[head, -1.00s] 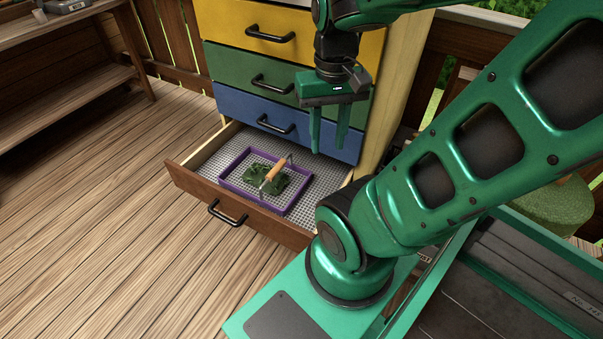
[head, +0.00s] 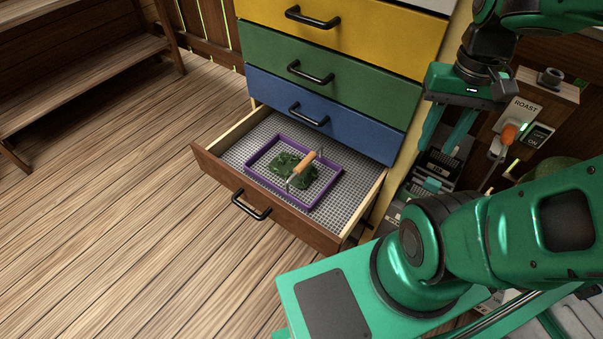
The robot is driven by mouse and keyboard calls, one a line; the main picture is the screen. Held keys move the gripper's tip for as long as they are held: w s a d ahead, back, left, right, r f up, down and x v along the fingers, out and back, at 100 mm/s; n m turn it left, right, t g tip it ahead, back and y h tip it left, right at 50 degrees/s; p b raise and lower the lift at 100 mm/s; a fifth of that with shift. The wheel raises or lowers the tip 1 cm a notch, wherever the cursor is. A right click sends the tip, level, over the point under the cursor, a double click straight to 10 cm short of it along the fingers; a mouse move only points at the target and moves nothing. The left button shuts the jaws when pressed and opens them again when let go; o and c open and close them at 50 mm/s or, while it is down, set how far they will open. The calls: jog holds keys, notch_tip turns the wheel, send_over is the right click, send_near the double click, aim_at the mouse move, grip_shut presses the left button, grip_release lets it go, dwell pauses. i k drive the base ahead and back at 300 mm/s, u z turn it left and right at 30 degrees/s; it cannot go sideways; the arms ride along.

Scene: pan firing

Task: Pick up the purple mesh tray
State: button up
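The purple mesh tray (head: 324,201) lies flat in the open bottom drawer (head: 262,208). A dark green leafy clump (head: 285,172) and a tool with a wooden handle (head: 302,167) lie in the tray. My gripper (head: 442,148) hangs to the right of the drawer, beside the cabinet's right side and well apart from the tray. Its two green fingers point down and are spread, with nothing seen between them.
Shut blue (head: 340,123), green (head: 262,52) and yellow (head: 372,32) drawers rise above the open one. A wooden bench (head: 80,70) is at the upper left. The plank floor (head: 120,220) in front is clear.

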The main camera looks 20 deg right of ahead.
aim_at(302, 176)
jog(key=z, duration=2.15)
jog(key=k, duration=1.1)
jog(key=u, duration=2)
